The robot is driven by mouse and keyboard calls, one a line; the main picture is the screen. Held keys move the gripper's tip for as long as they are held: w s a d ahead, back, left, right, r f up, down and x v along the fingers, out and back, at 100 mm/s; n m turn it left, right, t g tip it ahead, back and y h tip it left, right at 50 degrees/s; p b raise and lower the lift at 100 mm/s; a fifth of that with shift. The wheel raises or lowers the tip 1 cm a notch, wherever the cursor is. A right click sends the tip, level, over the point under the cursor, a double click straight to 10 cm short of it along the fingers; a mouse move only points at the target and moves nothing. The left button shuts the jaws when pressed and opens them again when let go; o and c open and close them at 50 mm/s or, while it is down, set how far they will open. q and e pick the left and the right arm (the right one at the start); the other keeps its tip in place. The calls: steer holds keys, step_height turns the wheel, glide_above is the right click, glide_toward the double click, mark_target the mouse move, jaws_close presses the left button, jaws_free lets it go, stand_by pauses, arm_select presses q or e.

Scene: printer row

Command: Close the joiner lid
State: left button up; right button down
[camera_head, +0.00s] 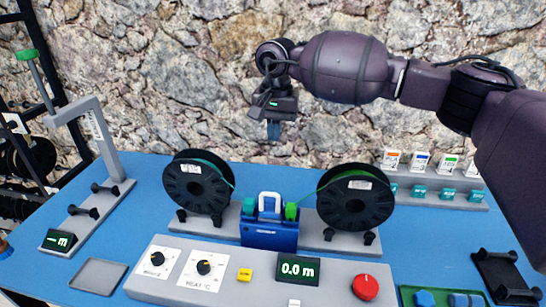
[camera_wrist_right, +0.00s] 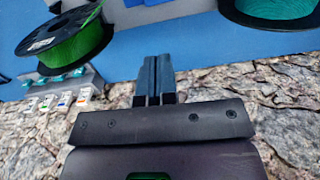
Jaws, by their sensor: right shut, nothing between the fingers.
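The joiner (camera_head: 270,232) is a small blue box between the two filament spools, with a white loop-shaped part (camera_head: 269,200) standing up at its top. A teal piece and a green piece sit at either side of that loop. I cannot tell from here exactly how the lid is angled. My right gripper (camera_head: 274,134) hangs in the air above and behind the joiner, well apart from it, fingers pointing down. In the right wrist view its fingers (camera_wrist_right: 156,78) are together with nothing between them. My left gripper is not in view.
A left spool (camera_head: 192,187) and a right spool (camera_head: 355,197) flank the joiner closely. In front is a grey control panel (camera_head: 220,272) with knobs and a display. A grey post stand (camera_head: 100,140) is at left, a rack of small boxes (camera_head: 430,185) at right. A stone wall stands behind.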

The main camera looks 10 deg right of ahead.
glide_toward(270, 211)
steer(key=w+d+r, duration=0.2)
steer(key=w, duration=0.3)
steer(key=s+f, duration=0.1)
steer(key=s+a+f, duration=0.1)
steer(key=shift+f, duration=0.4)
steer(key=shift+s+a+f, duration=0.3)
steer(key=shift+s+f, duration=0.2)
steer(key=shift+f, duration=0.1)
steer(key=shift+s+a+f, duration=0.15)
steer(key=shift+s+a, duration=0.05)
steer(key=shift+s, duration=0.3)
steer(key=shift+s+a+f, duration=0.15)
steer(key=shift+s+a, duration=0.05)
steer(key=shift+s, duration=0.3)
steer(key=shift+r, duration=0.15)
